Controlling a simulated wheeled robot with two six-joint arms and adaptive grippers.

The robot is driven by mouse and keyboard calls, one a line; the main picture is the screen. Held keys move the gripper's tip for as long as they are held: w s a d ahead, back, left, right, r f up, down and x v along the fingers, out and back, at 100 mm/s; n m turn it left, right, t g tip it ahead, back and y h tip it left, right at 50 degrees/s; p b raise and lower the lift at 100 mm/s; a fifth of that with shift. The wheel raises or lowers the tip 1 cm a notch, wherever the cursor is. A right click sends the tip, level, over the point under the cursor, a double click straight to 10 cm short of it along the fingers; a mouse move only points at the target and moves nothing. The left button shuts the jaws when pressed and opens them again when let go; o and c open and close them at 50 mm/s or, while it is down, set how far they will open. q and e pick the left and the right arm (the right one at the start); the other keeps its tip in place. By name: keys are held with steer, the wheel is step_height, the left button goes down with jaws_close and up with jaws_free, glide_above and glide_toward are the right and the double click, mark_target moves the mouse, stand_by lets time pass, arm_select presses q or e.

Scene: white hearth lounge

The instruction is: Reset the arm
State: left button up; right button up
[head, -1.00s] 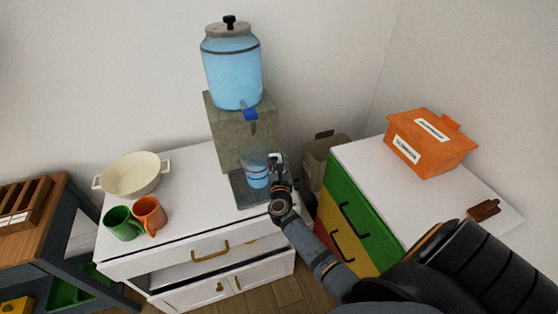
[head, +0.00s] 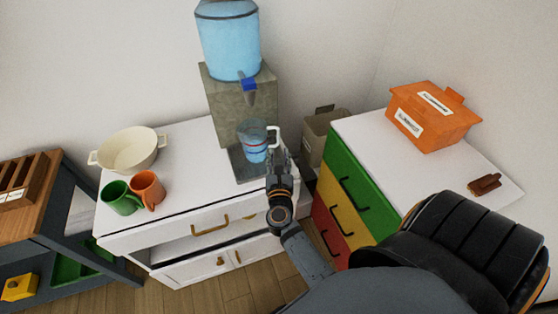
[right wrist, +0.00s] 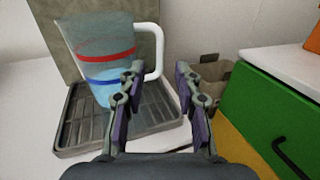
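My right gripper (right wrist: 158,92) is open and empty in the right wrist view. Its two fingers point toward the clear pitcher (right wrist: 105,62), whose white handle (right wrist: 155,50) stands just beyond the left finger, with a gap between. The pitcher is upright on a dark drip tray (right wrist: 65,130), partly filled with blue liquid, with a red and a blue band. In the head view the right gripper (head: 278,160) is right of and in front of the pitcher (head: 252,142). My left gripper is not in view.
A blue water dispenser (head: 228,40) stands on a stone block behind the pitcher. A cream pot (head: 128,150), a green mug (head: 120,198) and an orange mug (head: 147,188) stand left. A coloured drawer cabinet (head: 345,205) with an orange box (head: 430,120) stands right.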

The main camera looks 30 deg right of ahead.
steer(key=shift+s+a, duration=0.25)
steer(key=shift+s, duration=0.1)
